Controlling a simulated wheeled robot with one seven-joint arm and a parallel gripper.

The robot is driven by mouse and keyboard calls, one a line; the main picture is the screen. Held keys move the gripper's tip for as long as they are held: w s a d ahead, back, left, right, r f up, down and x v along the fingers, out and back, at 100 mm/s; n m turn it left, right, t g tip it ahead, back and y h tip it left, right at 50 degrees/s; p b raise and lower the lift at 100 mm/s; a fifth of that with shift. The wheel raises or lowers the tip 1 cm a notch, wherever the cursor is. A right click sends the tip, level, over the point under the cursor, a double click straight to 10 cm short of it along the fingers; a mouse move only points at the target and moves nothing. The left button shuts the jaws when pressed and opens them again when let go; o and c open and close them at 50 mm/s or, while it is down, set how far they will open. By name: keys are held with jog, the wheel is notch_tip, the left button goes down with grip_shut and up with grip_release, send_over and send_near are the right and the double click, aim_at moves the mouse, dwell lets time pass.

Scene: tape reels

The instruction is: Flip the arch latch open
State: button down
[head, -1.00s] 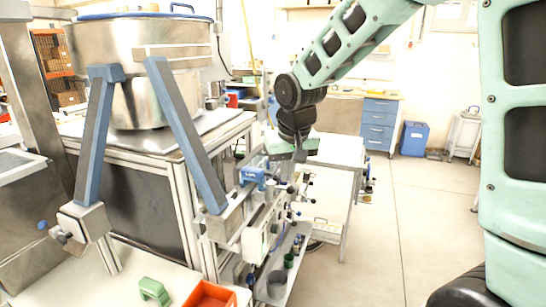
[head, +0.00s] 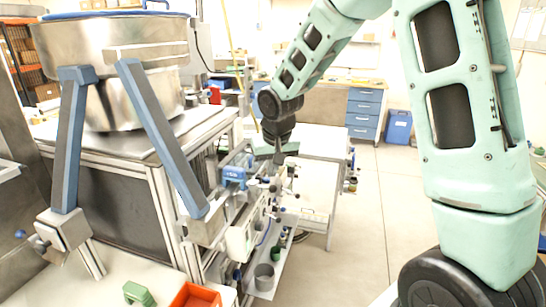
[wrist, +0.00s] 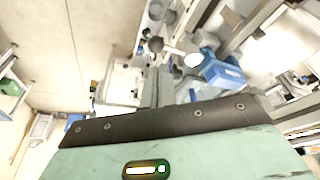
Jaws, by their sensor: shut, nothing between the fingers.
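A blue fitting (head: 234,175) is mounted on the tape machine's front assembly (head: 243,235). It also shows in the wrist view (wrist: 222,70), right of my fingers. I cannot tell for certain whether it is the arch latch; its details are too small. My gripper (head: 273,183) hangs just right of the blue fitting, pointing down, among the small knobs and levers. In the wrist view its narrow fingers (wrist: 156,88) are together and hold nothing. I cannot tell whether the fingertips touch any part of the assembly.
A large steel drum (head: 115,45) stands on the machine behind blue-grey legs. A green arch-shaped piece (head: 138,293) and an orange tray (head: 196,296) lie at the front left. Dark knobs (wrist: 156,44) crowd near my fingers. The floor (head: 375,215) at right is clear.

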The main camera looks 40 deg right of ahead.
aim_at(261, 187)
jog(key=x, duration=0.4)
jog(key=shift+w+f+p, duration=0.1)
jog(key=shift+f+p, duration=0.25)
jog(key=shift+p, duration=0.05)
jog(key=shift+f+b, duration=0.1)
jog(key=shift+b, duration=0.35)
